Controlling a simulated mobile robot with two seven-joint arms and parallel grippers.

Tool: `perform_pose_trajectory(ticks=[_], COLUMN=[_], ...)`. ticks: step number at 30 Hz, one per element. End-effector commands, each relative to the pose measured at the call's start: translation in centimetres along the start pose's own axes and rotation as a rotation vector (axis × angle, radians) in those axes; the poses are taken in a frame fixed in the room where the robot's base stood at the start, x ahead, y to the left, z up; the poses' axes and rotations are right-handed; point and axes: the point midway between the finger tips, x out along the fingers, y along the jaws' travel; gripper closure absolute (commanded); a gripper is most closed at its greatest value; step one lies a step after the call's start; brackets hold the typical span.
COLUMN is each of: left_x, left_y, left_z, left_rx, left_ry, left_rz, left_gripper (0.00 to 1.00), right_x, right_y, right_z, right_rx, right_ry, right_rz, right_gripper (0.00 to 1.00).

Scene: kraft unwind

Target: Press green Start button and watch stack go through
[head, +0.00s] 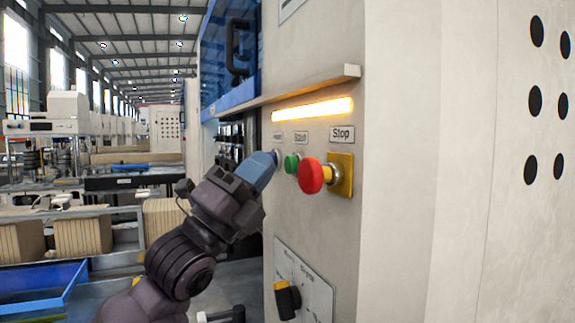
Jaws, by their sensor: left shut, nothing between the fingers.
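The green Start button (292,164) sits on the pale machine panel (330,230), under a small label that seems to read Start. A red mushroom Stop button (311,176) on a yellow plate (346,172) stands out to its right. My left gripper (274,158) is shut and empty. Its blue tip is just left of the green button, at a third button (277,155) that it partly hides. I cannot tell whether the tip touches the panel. My right gripper is not in view. Cardboard stacks (82,235) stand on the line at the left.
A lit amber bar (312,109) glows above the buttons, under a protruding ledge (290,90). A black and yellow rotary switch (287,298) is below. A blue-framed guard with a black handle (237,52) is at upper left. A blue tray (40,290) lies at lower left.

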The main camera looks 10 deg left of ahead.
Motion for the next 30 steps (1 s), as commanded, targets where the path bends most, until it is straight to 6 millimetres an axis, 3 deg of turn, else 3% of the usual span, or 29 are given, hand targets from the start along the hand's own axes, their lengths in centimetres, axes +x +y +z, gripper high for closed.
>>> perform_pose_trajectory(ticks=[16,30], left_x=[-0.01,-0.01], left_y=[0.0,0.0], left_z=[0.0,0.0], left_rx=[0.0,0.0], left_ry=[0.0,0.0], left_rz=[0.0,0.0], left_gripper=[1.0,1.0], right_x=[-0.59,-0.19], right_y=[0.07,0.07], right_z=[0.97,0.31], right_rx=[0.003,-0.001], right_ry=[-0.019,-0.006], right_rz=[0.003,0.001], right_gripper=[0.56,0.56])
